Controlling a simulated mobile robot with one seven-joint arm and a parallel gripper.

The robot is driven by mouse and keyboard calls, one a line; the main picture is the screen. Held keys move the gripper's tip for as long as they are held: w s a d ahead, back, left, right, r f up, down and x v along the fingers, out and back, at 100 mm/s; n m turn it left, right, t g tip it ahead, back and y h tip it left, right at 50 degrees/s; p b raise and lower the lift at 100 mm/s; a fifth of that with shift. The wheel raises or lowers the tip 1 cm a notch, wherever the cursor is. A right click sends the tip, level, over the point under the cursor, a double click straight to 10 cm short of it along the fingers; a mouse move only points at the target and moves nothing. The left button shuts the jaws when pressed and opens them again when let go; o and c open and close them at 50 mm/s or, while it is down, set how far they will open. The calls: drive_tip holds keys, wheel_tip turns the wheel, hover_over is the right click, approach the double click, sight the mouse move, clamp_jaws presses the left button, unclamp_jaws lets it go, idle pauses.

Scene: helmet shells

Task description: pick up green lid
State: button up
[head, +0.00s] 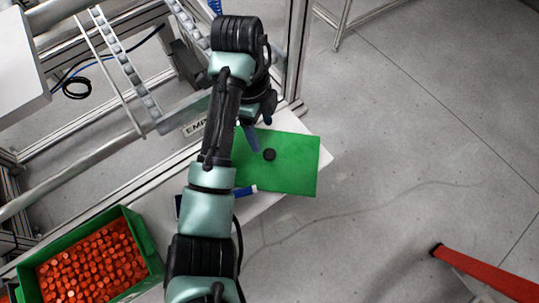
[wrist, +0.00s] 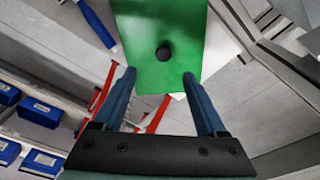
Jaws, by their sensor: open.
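The green lid (head: 290,175) is a flat rectangular panel with a small round black knob (head: 269,155) on top. In the head view it lies on a white surface (head: 262,203), and its left side is partly hidden by my arm. In the wrist view the green lid (wrist: 150,72) fills the upper middle, with its knob (wrist: 163,53) beyond my fingertips. My gripper (wrist: 160,77) is open, with its two blue fingers apart and nothing between them. In the head view my gripper (head: 250,138) is over the left part of the lid, mostly hidden behind the wrist.
A green crate (head: 150,250) full of orange-red pieces stands at the lower left. A blue-handled object (head: 243,191) lies beside the lid. Metal frame rails and a roller track (head: 125,65) are at the upper left. Floor to the right is open, apart from a red bar (head: 490,275).

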sight(269, 153)
drive_tip(key=f+b, duration=0.1)
drive_tip(key=f, duration=0.2)
drive_tip(key=shift+s+d+f+b, duration=0.15)
drive_tip(key=shift+d+f+b, duration=0.05)
drive_tip(key=shift+f+b, duration=0.2)
drive_tip(key=shift+d+f+p, duration=0.2)
drive_tip(key=shift+f+p, duration=0.2)
drive_tip(key=shift+f, duration=0.7)
drive_tip(key=shift+d+f+p, duration=0.2)
drive_tip(key=shift+f+p, duration=0.25)
drive_tip(key=shift+f, duration=0.7)
drive_tip(key=shift+d+f+p, duration=0.2)
drive_tip(key=shift+f+p, duration=0.2)
drive_tip(key=shift+f, duration=0.7)
drive_tip(key=shift+w, duration=0.2)
clamp_jaws()
